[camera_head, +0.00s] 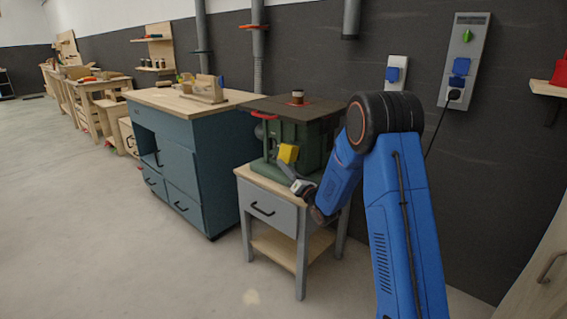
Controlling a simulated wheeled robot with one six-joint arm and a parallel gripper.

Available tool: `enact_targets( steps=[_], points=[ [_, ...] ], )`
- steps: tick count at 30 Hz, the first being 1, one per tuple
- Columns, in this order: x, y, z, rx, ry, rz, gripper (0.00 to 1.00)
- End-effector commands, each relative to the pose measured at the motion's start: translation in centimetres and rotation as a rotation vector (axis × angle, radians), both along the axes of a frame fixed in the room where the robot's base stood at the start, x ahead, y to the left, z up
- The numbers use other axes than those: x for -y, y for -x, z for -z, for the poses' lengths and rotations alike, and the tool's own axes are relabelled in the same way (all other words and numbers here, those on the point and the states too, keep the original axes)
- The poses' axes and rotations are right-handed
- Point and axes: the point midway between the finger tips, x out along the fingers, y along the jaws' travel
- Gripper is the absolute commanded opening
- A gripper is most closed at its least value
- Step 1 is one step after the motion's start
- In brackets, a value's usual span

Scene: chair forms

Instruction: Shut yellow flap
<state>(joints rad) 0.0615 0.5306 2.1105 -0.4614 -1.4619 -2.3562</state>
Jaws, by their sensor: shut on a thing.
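The yellow flap (288,153) is on the front of a dark green machine (313,142) that stands on a small table with a drawer. The flap looks tilted out from the machine's front, but its exact angle is hard to tell. My gripper (291,170) is at the end of my blue arm, just below the flap and close against it. Its fingertips are small here, and it appears shut on the flap's lower part. The contact point is partly hidden by the gripper itself.
The machine's table (269,186) has a grey drawer with a black handle. A blue-green cabinet (185,150) with a wooden top stands left of it. A red knob or lever (264,115) juts out at the machine's upper left. Open floor (100,240) lies in front and left.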

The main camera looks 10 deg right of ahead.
Motion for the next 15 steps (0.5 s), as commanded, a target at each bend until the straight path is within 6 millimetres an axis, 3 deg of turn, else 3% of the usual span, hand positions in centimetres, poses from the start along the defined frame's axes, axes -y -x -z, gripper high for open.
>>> enact_targets(
  steps=[15],
  points=[
    [2.0,-1.4,2.2,-0.001,-0.003,0.004,0.00]
  ],
)
